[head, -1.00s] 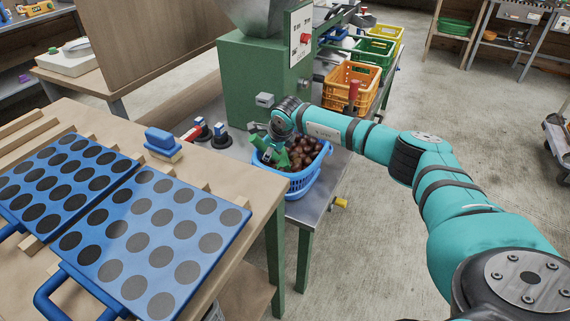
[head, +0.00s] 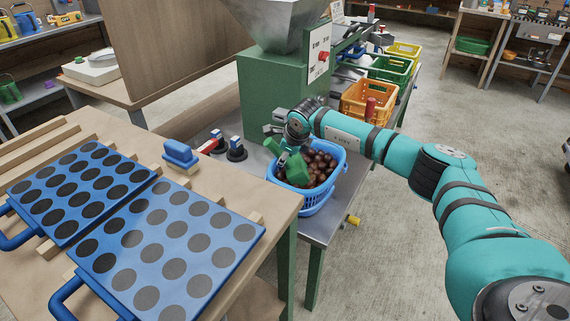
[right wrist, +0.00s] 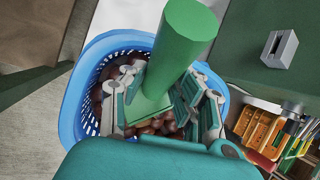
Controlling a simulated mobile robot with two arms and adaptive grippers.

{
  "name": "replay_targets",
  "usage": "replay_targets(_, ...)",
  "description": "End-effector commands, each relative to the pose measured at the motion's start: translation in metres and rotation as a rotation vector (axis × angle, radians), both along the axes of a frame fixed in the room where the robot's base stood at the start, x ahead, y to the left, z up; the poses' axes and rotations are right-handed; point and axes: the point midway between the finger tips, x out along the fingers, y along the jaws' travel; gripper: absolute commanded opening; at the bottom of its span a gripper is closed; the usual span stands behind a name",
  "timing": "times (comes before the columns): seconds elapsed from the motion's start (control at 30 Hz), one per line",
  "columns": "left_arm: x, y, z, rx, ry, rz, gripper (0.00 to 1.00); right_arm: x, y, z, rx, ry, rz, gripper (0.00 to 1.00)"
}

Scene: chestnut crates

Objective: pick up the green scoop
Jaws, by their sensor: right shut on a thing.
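The green scoop (head: 296,169) is over the left part of a blue basket (head: 319,196) filled with brown chestnuts (head: 322,165). In the right wrist view the scoop's thick round green handle (right wrist: 186,45) points up toward the camera at a tilt. My right gripper (right wrist: 160,112) is shut on the scoop, with a finger on either side of it, inside the basket's outline. The scoop's lower end is hidden, so I cannot tell whether it touches the chestnuts. In the head view my right gripper (head: 288,146) is partly hidden by its own wrist. My left gripper is not in view.
The basket stands on a metal bench (head: 325,222) beside a green machine (head: 275,95). Orange (head: 368,101), green (head: 390,68) and yellow (head: 404,50) crates stand farther back. A wooden table (head: 240,215) with blue perforated trays (head: 170,250) is at left.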

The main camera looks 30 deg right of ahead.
Motion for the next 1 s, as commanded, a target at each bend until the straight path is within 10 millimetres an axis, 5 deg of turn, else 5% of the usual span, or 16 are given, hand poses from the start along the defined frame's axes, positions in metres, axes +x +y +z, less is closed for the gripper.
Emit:
replay_targets(0.5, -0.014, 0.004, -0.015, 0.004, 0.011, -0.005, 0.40, 0.001, 0.000, 0.115, -0.001, -0.006, 0.001, 0.00)
replay_targets(0.7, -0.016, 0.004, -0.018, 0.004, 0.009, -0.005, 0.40, 0.001, 0.000, 0.137, -0.001, -0.003, 0.001, 0.00)
replay_targets(1.0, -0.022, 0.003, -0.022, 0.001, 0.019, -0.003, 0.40, 0.000, 0.000, 0.146, -0.001, -0.001, 0.001, 0.00)
